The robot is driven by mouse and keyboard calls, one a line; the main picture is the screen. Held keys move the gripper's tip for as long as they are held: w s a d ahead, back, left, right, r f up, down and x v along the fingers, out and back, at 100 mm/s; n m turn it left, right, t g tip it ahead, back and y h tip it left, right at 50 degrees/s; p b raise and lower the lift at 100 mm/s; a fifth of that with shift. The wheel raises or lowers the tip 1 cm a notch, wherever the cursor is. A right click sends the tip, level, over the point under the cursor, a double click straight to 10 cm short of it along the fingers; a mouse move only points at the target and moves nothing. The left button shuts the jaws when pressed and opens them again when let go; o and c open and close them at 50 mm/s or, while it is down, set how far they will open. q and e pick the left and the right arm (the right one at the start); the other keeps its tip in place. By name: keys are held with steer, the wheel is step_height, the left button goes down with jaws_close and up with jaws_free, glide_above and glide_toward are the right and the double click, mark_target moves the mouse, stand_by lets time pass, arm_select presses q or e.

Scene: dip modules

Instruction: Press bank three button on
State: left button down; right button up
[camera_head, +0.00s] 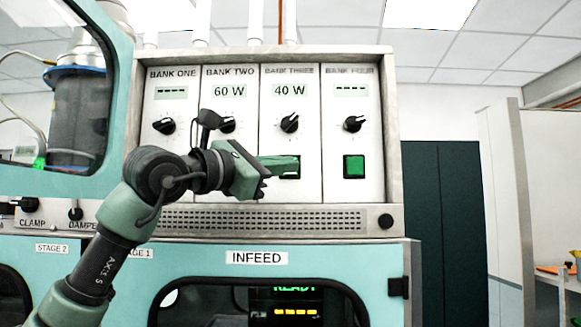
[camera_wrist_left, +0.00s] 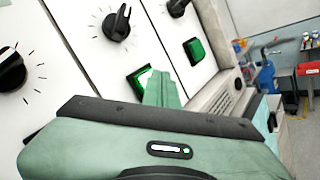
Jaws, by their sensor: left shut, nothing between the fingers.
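The bank three button (camera_head: 290,174) is a green square in a black frame, low on the BANK THREE panel (camera_head: 290,148). My left gripper (camera_head: 296,164) is shut and empty, with its green fingertips in front of this button and hiding part of it. In the left wrist view the fingertips (camera_wrist_left: 160,80) overlap the right side of the button (camera_wrist_left: 137,83), which shows bright green beside them. I cannot tell whether they touch it. The bank three display (camera_head: 289,90) reads 40 W. My right gripper is not in view.
The green bank four button (camera_head: 354,166) is just to the right, also in the left wrist view (camera_wrist_left: 195,49). Black knobs sit above, including the bank three knob (camera_head: 290,123). A vent grille (camera_head: 265,219) runs below. The bank two display (camera_head: 229,90) reads 60 W.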

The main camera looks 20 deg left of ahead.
arm_select(q)
steer(key=shift+s+d+f+b, duration=0.1)
steer(key=shift+s+d+b, duration=0.25)
steer(key=shift+s, duration=0.55)
steer(key=shift+s+d+r+b, duration=0.15)
steer(key=shift+s+b, duration=0.4)
steer(key=shift+s, duration=0.35)
steer(key=shift+s+d+f+b, duration=0.2)
steer(key=shift+s+b, duration=0.25)
steer(key=shift+s, duration=0.45)
